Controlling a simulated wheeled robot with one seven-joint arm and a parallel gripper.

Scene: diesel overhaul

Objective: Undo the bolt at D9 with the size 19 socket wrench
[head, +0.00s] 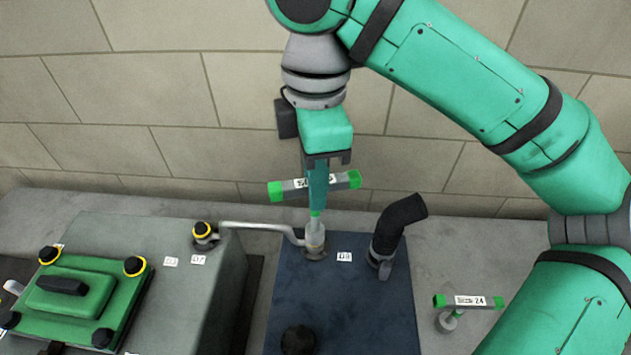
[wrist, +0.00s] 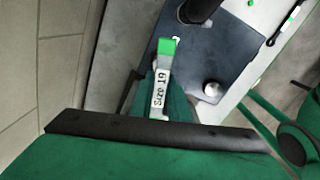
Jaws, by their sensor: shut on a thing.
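My gripper (head: 318,182) points down and is shut on the size 19 socket wrench (head: 288,188), a grey bar with green ends and a label. In the wrist view the wrench (wrist: 159,90) reads "Size 19". Its socket end stands upright over the bolt spot at D9, where a metal fitting (head: 315,243) ends the pipe on the dark blue block (head: 350,305). The D9 label (head: 344,257) lies just right of it. The bolt itself is hidden by the socket, and I cannot tell how fully the socket is seated.
A black elbow pipe (head: 392,235) rises right of D9. A thin metal pipe (head: 260,227) runs left to a yellow-ringed bolt (head: 203,232) near D7. A size 24 wrench (head: 468,301) stands at right. A green cover (head: 80,297) with several black knobs sits at left.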

